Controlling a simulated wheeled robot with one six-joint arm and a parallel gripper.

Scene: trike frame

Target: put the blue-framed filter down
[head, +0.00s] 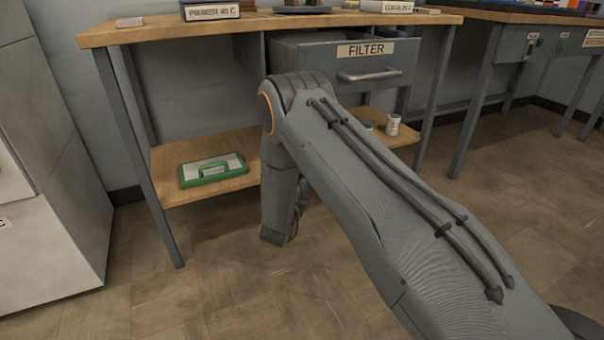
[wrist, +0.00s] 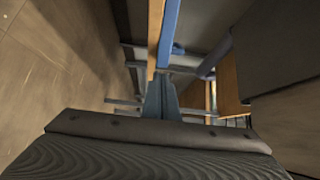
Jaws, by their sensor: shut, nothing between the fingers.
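In the wrist view a bright blue bar (wrist: 170,32) with a small blue knob runs beside a wooden edge; it looks like the edge of the blue-framed filter, seen nearly end-on. In the head view only a small blue patch (head: 303,190) shows just right of my arm's lower end; most of it is hidden. My gripper (wrist: 161,96) is shut and empty, its fingertips close together just short of the blue bar in the wrist picture. In the head view my fingers are hidden behind my arm, which hangs down in front of the bench.
A green-framed filter (head: 213,169) with a handle lies on the lower wooden shelf (head: 165,187). Above is a drawer labelled FILTER (head: 345,60), pulled partly out. A white can (head: 393,125) stands on the shelf's right. A grey cabinet (head: 50,190) is at left. The front floor is clear.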

